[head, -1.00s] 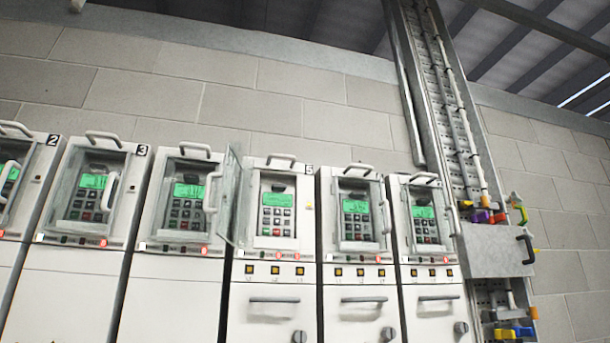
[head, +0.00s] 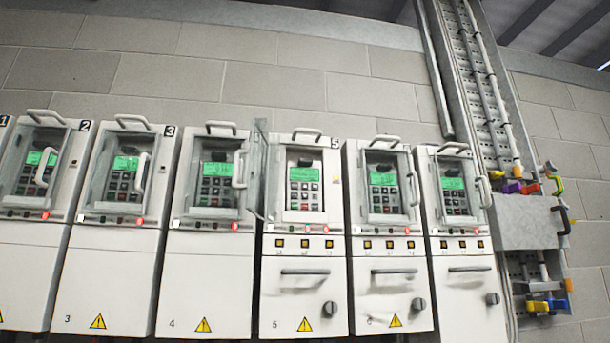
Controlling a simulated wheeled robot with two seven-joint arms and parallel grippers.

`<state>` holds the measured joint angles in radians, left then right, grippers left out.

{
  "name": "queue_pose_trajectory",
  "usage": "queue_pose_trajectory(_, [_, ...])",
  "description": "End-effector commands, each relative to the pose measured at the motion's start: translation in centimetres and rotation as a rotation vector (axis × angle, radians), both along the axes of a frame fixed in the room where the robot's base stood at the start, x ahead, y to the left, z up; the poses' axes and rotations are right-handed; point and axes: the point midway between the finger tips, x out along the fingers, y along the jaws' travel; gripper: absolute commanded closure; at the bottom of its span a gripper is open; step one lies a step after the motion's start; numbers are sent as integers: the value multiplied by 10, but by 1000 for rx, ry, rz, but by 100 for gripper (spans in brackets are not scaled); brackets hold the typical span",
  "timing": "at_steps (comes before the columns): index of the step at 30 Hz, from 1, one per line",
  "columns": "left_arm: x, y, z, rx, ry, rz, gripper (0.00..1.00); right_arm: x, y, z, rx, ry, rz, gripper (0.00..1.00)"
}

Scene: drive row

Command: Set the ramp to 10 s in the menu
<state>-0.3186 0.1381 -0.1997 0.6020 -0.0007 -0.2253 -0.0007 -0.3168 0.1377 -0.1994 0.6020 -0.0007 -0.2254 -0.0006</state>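A row of white drive cabinets stands against the wall in the head view. Drive 5 (head: 304,244) has its clear door (head: 259,170) swung open to the left. Its keypad (head: 305,194) with a lit green display (head: 305,174) is uncovered; the display text is too small to read. The other drives, such as drive 4 (head: 212,250) and drive 6 (head: 389,255), have their clear doors shut over their keypads. Neither of my grippers is in view.
A box (head: 527,221) with coloured padlocks or tags (head: 512,188) and a dark handle stands at the right, below a vertical cable tray (head: 487,85). Drive 5's open door stands out beside drive 4's door handle (head: 239,169). Grey block wall lies behind.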

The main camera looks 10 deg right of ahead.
Motion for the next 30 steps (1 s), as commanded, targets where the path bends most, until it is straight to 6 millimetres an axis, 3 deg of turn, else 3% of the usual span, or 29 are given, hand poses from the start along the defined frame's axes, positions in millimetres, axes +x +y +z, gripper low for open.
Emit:
queue_pose_trajectory(1, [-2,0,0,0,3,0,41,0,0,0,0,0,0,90])
queue_pose_trajectory(3, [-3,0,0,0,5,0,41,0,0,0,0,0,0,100])
queue_pose_trajectory(30, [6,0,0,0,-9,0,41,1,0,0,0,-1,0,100])
